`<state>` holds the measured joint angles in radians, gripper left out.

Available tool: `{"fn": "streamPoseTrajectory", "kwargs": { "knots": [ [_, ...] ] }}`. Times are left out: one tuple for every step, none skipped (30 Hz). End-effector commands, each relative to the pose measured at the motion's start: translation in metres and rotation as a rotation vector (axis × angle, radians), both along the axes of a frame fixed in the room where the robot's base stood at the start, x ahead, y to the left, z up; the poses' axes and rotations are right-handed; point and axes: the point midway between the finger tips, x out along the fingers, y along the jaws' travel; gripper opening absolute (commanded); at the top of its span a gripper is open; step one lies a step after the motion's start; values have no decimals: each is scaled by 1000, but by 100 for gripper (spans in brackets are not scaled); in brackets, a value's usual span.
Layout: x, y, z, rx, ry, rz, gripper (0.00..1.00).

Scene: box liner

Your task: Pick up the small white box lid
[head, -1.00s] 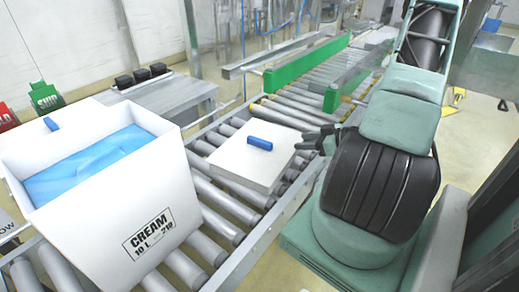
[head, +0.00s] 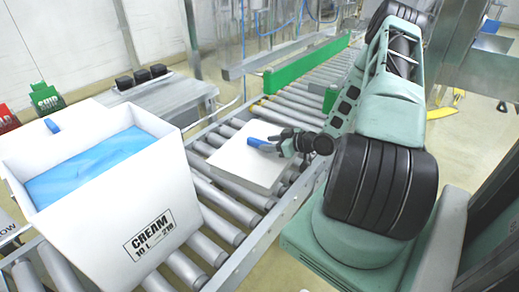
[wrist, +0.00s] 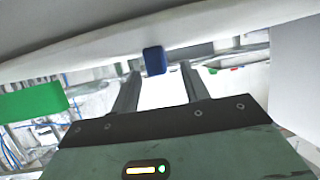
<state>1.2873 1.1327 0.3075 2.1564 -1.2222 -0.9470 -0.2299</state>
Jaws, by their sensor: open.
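The small white box lid (head: 240,165) lies flat on the conveyor rollers in the head view, with a blue handle (head: 257,143) on its top. My gripper (head: 276,142) is low over the lid, reaching in from the right at the handle. In the wrist view the lid's white face (wrist: 90,28) fills the top, and the blue handle (wrist: 154,61) sits between the tips of my open fingers (wrist: 161,70) or just beyond them. I cannot tell whether a finger touches it.
A white box (head: 115,225) marked CREAM, with a blue liner (head: 90,165), stands open at the left. The roller conveyor (head: 215,230) runs past it. Green side guards (head: 300,65) line the conveyor behind. A grey table (head: 165,95) with black blocks stands at the back.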

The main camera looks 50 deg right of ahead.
Motion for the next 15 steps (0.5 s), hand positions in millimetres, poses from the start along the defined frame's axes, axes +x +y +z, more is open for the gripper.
{"fn": "streamPoseTrajectory", "kwargs": {
  "knots": [
    [8, 2, -2, 2, -1, 1, 45],
    [12, 3, -4, 2, 0, 1, 45],
    [18, 4, -6, 3, 0, 2, 45],
    [21, 4, -8, 2, -1, 2, 45],
    [24, 4, -9, 1, -1, 1, 45],
    [27, 5, -10, 1, 0, 1, 45],
    [29, 6, -11, 2, 0, 0, 45],
    [30, 6, -12, 1, 1, 1, 45],
    [31, 6, -13, 1, 1, 1, 45],
    [31, 6, -13, 1, 1, 1, 45],
    [31, 6, -13, 1, 1, 1, 45],
    [31, 6, -13, 1, 1, 1, 45],
    [31, 6, -13, 1, 1, 1, 45],
    [31, 6, -13, 1, 1, 1, 45],
    [31, 6, -13, 1, 1, 1, 45]
  ]
}}
